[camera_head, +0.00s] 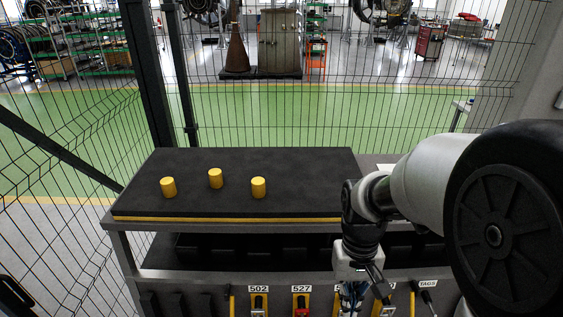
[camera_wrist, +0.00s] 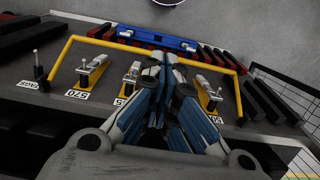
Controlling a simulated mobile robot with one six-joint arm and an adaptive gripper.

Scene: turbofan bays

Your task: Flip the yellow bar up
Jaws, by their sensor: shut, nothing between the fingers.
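The yellow bar (camera_wrist: 115,46) runs across the wrist view as a long thin rail, with bent ends coming down at left and right. In the head view one upright end of it (camera_head: 232,301) shows at the front of the bench, left of the 502 label. My gripper (camera_wrist: 163,57) is shut and empty. Its fingertips overlap the middle of the bar in the wrist view; I cannot tell whether they touch it. In the head view my gripper (camera_head: 363,291) hangs low at the bench front, partly cut off by the lower edge.
Yellow latches (camera_wrist: 91,72) with number labels sit on the panel within the bar's span. A blue piece (camera_wrist: 150,38) lies beyond the bar. Three yellow cylinders, one of them nearest the middle (camera_head: 258,187), stand on the black mat (camera_head: 300,165). Wire fencing (camera_head: 260,110) closes the back.

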